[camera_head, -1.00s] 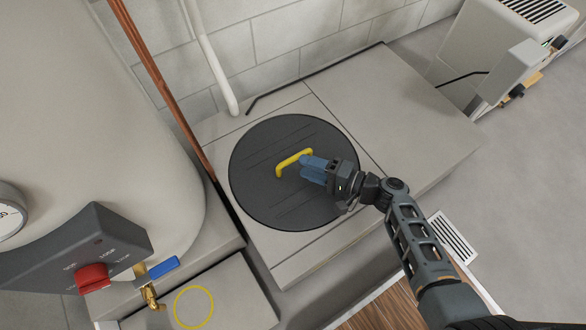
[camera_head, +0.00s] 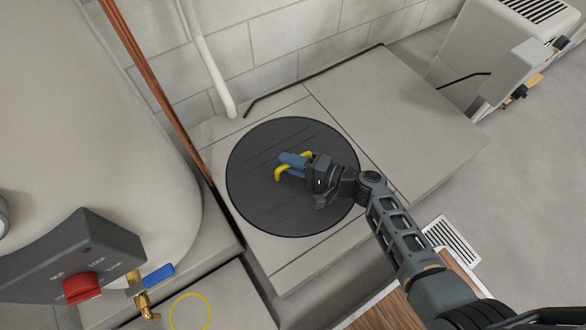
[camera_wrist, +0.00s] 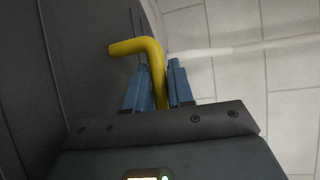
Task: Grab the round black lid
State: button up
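The round black lid (camera_head: 290,212) lies flat on the pale raised slab, with a yellow handle (camera_head: 281,174) across its middle. My gripper (camera_head: 290,163) is over the middle of the lid, its blue fingers at the handle. In the wrist view the handle (camera_wrist: 151,62) passes between my two fingers (camera_wrist: 158,88), one on each side of it. The fingers are apart, with a small gap showing beside the handle. The dark lid surface (camera_wrist: 70,70) fills the left of the wrist view. Part of the handle is hidden behind my fingers in the head view.
A large pale tank (camera_head: 95,130) with a control box (camera_head: 75,260) stands at the left. A copper pipe (camera_head: 155,85) and a white pipe (camera_head: 212,65) rise by the block wall. A grey-white unit (camera_head: 490,50) is at the upper right. The slab right of the lid is clear.

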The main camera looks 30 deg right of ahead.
jog(key=shift+r, duration=0.1)
grip_shut()
jog(key=shift+r, duration=0.1)
dwell(0.7)
